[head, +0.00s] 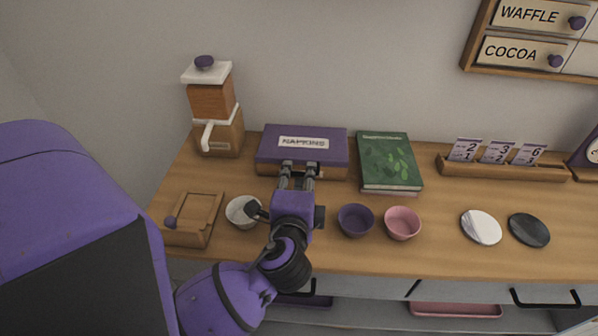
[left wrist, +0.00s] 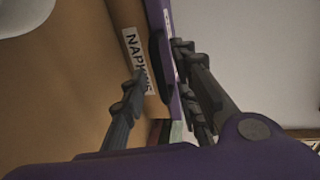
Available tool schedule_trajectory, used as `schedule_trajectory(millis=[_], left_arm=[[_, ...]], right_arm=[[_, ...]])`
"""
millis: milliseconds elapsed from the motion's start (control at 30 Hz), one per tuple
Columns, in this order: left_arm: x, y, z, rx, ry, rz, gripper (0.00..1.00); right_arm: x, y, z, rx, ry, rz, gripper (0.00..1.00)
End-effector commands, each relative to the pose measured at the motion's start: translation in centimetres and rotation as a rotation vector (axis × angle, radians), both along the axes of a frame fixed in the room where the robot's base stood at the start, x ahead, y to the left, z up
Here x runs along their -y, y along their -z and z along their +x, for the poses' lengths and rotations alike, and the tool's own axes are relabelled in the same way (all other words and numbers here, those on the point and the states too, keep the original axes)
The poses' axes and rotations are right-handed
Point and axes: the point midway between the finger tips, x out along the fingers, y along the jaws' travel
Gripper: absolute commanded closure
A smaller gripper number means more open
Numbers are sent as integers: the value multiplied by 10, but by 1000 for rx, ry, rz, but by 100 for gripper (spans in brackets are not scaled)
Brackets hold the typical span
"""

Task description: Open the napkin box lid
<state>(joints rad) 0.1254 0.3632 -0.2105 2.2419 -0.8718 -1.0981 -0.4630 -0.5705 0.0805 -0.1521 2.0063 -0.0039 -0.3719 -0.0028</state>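The napkin box (head: 335,171) stands against the wall with its purple lid (head: 325,136) down on it. A white NAPKINS label shows on top. In the left wrist view the box front, with another NAPKINS label (left wrist: 138,62), and the purple lid edge (left wrist: 172,70) appear sideways. My left gripper (head: 298,170) is at the lid's front edge, near its middle. Its fingers (left wrist: 160,85) are spread apart, one by the box front and one on the lid's upper side. I cannot tell whether they touch. My right gripper is not in view.
A coffee grinder (head: 222,125) stands left of the box, and green books (head: 388,162) lie close on its right. A white cup (head: 243,212), purple bowl (head: 356,220) and pink bowl (head: 402,223) are in front. A wooden box (head: 192,219) is at front left.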

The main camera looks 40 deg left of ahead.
Motion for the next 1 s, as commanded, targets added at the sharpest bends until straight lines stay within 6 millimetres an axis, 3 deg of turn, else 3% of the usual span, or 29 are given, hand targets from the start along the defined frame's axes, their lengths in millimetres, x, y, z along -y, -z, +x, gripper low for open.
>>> schedule_trajectory(millis=[200, 467, 667, 1000], left_arm=[[-9, 4, 15, 0, 1, 1, 72], [-9, 4, 15, -1, 1, -1, 72], [-9, 5, 15, -2, 1, -1, 98], [-9, 7, 15, -5, -1, -7, 100]], right_arm=[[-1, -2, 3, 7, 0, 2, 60], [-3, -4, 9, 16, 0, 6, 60], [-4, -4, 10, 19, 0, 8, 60], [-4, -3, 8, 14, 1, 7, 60]])
